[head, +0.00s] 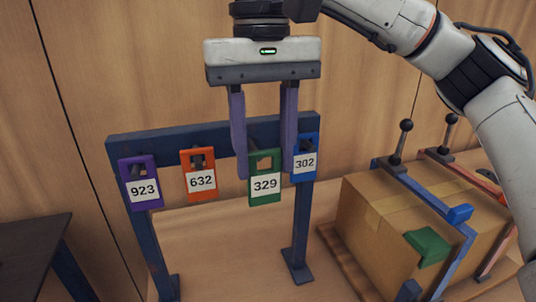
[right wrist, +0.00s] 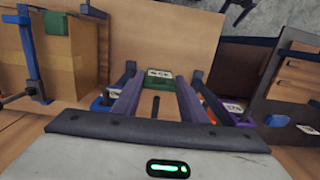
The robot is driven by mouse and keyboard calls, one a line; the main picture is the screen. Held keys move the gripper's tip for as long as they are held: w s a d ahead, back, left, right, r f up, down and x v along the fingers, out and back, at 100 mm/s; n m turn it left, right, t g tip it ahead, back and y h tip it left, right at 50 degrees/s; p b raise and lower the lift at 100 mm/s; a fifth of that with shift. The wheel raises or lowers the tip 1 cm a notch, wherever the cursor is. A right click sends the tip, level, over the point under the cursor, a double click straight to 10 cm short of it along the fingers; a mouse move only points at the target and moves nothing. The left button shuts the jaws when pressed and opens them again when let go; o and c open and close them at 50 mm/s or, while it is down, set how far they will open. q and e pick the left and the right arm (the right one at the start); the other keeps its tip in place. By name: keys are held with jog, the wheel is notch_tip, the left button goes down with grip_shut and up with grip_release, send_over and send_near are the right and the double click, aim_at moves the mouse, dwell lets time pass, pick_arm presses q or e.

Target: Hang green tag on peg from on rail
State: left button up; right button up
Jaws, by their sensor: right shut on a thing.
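The green tag (head: 265,200), marked 329, is upright in front of the blue rail (head: 215,139), between the purple tag (head: 140,205) and orange tag (head: 199,160) on its left and the blue tag (head: 305,173) on its right. My right gripper (head: 264,176) points down from above, shut on the green tag with a finger at each side. The right wrist view also shows the green tag (right wrist: 159,76) between the fingertips. Whether a peg passes through its hole is unclear. My left gripper is out of view.
A cardboard box (head: 375,225) stands right of the rail, in a frame with black-knobbed levers (head: 402,140). A dark table (head: 35,245) is at lower left. A wooden wall is behind the rail, and bare wooden surface shows beneath it.

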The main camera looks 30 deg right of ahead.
aim_at(255, 147)
jog(key=shift+w+d+f, duration=0.1)
jog(key=shift+w+d, duration=0.2)
jog(key=shift+w, duration=0.75)
jog(key=shift+w+d, duration=0.25)
jog(key=shift+w, duration=0.8)
jog(key=shift+w+d+f, duration=0.15)
jog(key=shift+w+f, duration=0.05)
jog(key=shift+w, duration=0.4)
jog(key=o, duration=1.1)
jog(key=shift+f, duration=0.2)
jog(key=shift+s+f+b, duration=0.3)
jog(key=shift+f+b, duration=0.2)
jog(key=shift+f, duration=0.2)
jog(key=shift+s+f+b, duration=0.25)
jog(key=shift+f+b, duration=0.2)
jog(key=shift+f, duration=0.2)
